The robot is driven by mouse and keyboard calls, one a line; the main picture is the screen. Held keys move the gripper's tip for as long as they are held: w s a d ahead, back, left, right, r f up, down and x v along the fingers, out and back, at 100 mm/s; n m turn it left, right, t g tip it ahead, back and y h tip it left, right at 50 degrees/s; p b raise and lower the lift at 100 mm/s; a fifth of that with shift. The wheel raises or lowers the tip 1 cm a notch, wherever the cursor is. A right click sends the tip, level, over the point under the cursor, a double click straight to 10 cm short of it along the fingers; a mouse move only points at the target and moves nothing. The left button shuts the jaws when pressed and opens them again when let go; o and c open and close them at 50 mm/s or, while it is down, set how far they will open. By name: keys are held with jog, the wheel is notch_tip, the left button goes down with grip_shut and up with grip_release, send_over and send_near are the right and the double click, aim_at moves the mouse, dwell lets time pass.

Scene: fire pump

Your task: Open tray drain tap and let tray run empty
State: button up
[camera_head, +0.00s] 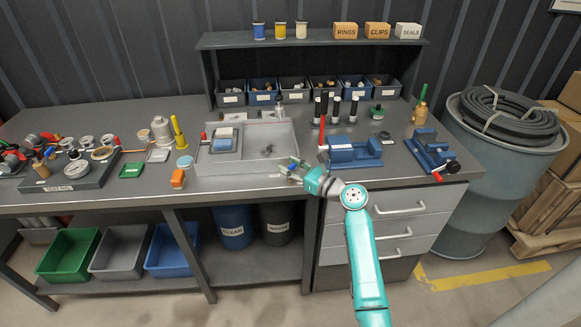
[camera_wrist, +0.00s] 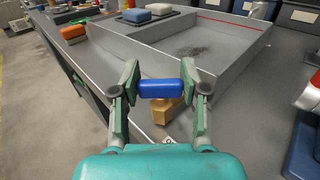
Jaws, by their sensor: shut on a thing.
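The grey tray (camera_head: 235,184) sits at the bench's front edge; it also fills the upper middle of the wrist view (camera_wrist: 236,72). A dark patch shows on its floor; I cannot tell how much liquid is in it. The drain tap has a brass body (camera_wrist: 160,110) and a blue handle (camera_wrist: 162,89), just outside the tray's near corner. My gripper (camera_wrist: 161,87) is shut on the blue handle, one finger at each end.
Under the bench stand a blue bin marked CLEAN (camera_head: 232,228) and a dark bin marked WASTE (camera_head: 277,224). A blue vice (camera_head: 354,153) stands right of the tray. An orange block (camera_head: 178,178) lies to its left. Drawers (camera_head: 398,207) are below right.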

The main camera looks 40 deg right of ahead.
jog(key=n+g+y, duration=0.1)
jog(key=n+y, duration=0.1)
jog(key=y, duration=0.1)
jog(key=n+g+y, duration=0.1)
jog(key=n+y, duration=0.1)
jog(key=y, duration=0.1)
jog(key=shift+d+r+n+g+y, duration=0.1)
jog(key=shift+n+g+y, duration=0.2)
jog(key=n+g+y, duration=0.4)
jog(key=shift+g+y, duration=0.3)
jog(key=shift+y, duration=0.1)
jog(key=shift+n+g, duration=0.3)
jog(key=o, duration=1.2)
jog(key=shift+c, duration=0.2)
jog(key=shift+t, duration=0.4)
